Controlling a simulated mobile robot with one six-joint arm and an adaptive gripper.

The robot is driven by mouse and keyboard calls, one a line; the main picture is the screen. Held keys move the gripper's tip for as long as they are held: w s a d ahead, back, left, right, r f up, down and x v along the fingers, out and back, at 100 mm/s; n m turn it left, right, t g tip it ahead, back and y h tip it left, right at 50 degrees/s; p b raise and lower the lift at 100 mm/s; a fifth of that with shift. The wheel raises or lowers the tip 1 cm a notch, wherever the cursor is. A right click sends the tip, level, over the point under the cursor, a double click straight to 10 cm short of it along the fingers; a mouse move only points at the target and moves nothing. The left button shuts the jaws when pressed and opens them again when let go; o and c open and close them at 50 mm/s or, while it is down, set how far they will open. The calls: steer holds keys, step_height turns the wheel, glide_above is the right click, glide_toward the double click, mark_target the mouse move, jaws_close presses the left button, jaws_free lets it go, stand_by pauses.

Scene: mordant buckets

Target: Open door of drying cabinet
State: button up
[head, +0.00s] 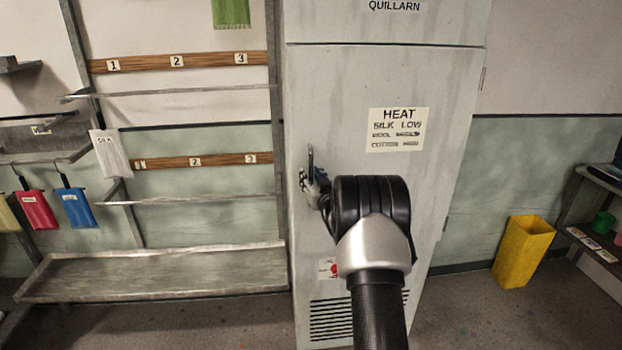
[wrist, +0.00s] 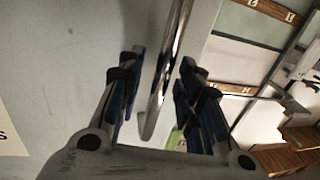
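The drying cabinet (head: 450,65) is tall and pale grey, and its door (head: 340,120) looks shut in the head view. The door carries a heat label and has a vertical metal handle (head: 310,155) near its left edge. My gripper (head: 313,186) is at the handle's lower part, partly hidden by my arm. In the wrist view my gripper (wrist: 160,66) is open, with one finger on each side of the handle (wrist: 164,75). A gap shows between the handle and each finger, so I see no grip on it.
A metal bench (head: 150,272) and numbered wooden rails (head: 180,61) stand left of the cabinet. A yellow bin (head: 523,252) stands on the floor to the right, near a side shelf (head: 600,180). Floor between cabinet and bin looks clear.

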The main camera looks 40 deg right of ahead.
steer(key=shift+w, duration=0.1)
steer(key=shift+c, duration=0.3)
jaws_close()
stand_by(0.5)
